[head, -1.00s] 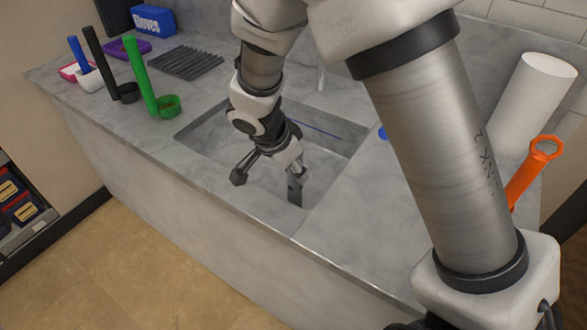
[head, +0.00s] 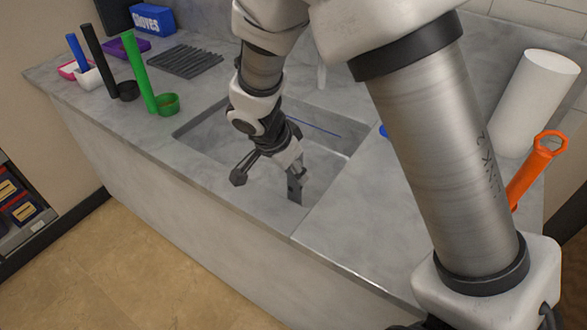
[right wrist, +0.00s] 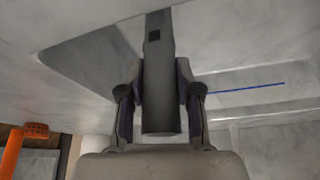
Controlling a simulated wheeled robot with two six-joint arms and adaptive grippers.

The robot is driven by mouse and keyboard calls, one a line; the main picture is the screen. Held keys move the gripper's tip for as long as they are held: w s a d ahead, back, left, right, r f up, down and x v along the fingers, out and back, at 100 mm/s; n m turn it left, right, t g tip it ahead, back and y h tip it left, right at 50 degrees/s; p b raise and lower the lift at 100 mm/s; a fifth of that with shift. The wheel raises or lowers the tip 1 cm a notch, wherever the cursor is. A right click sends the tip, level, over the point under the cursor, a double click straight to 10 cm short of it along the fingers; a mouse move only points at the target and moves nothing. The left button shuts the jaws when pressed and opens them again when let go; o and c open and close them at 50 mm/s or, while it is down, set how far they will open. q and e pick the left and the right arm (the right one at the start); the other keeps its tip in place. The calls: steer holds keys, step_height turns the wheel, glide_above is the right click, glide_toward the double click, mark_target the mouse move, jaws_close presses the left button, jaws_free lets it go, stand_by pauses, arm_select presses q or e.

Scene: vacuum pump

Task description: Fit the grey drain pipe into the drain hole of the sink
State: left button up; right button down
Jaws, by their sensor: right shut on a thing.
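The grey drain pipe (right wrist: 159,90) shows in the right wrist view as a dark grey tube with a small black square mark on it. My right gripper (right wrist: 159,75) is shut on it, with one finger on each side. In the head view my right gripper (head: 292,178) points down into the sink (head: 205,118), a rectangular basin sunk in the grey counter. I cannot clearly tell the pipe from the fingers there. The drain hole is not visible in either view. My left gripper is not in view.
Green (head: 142,75), black (head: 98,63) and blue (head: 76,48) long-handled tools stand at the left, near a dark ribbed mat (head: 185,62). A thin blue line (head: 313,128) shows in the sink. A white roll (head: 535,100) and an orange wrench (head: 530,175) are at the right.

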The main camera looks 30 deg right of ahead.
steer(key=shift+f, duration=0.3)
steer(key=c, duration=0.7)
jaws_free()
steer(key=shift+r, duration=0.1)
steer(key=v, duration=1.2)
